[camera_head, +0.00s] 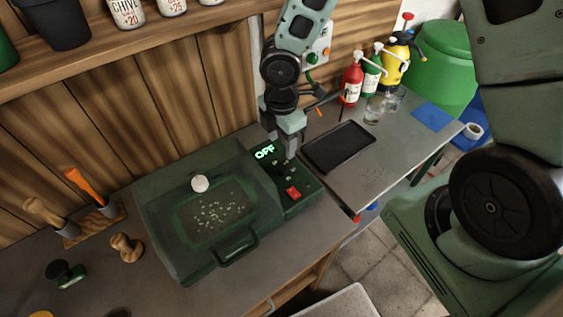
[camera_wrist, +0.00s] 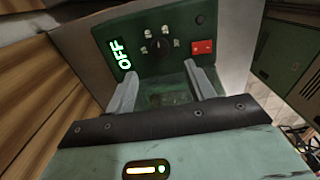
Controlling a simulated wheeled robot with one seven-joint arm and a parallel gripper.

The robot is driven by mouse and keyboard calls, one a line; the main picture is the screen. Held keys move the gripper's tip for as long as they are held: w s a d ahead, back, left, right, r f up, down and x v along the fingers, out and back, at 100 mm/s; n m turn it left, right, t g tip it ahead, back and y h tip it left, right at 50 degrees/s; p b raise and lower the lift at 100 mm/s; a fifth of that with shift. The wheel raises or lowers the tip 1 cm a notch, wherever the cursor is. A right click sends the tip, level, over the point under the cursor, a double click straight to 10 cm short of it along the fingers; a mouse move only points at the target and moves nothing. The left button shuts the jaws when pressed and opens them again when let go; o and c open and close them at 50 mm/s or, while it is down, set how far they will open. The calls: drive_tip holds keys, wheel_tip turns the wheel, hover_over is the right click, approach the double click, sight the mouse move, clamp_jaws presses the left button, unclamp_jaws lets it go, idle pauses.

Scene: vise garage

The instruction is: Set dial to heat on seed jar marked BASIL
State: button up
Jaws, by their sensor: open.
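A dark green box-shaped device (camera_head: 165,175) with a lid window over seeds stands on the bench. Its control panel (camera_head: 312,190) has a lit green OFF display (camera_head: 265,152) and a red switch (camera_head: 293,192). In the wrist view the black dial (camera_wrist: 165,47) sits between the OFF display (camera_wrist: 120,54) and the red switch (camera_wrist: 202,47), with small markings around it. My gripper (camera_head: 291,150) is open and empty above the panel; its fingers (camera_wrist: 160,78) point towards the dial, apparently apart from it. On the shelf, one jar (camera_head: 128,12) reads CHIVE +20 and another (camera_head: 172,6) shows 25. No BASIL label is readable.
A black tray (camera_head: 339,147) lies on the metal table right of the panel. Red (camera_head: 351,80), green and yellow bottles and glasses stand behind it. Hand tools (camera_head: 85,185) stand in a wooden holder at left. The wooden shelf (camera_head: 120,50) overhangs the back.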

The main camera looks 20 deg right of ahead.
sight(282, 166)
wheel_tip(282, 166, down, 9)
drive_tip(key=shift+r+b, duration=0.1)
drive_tip(key=shift+b, duration=0.35)
drive_tip(key=c, duration=1)
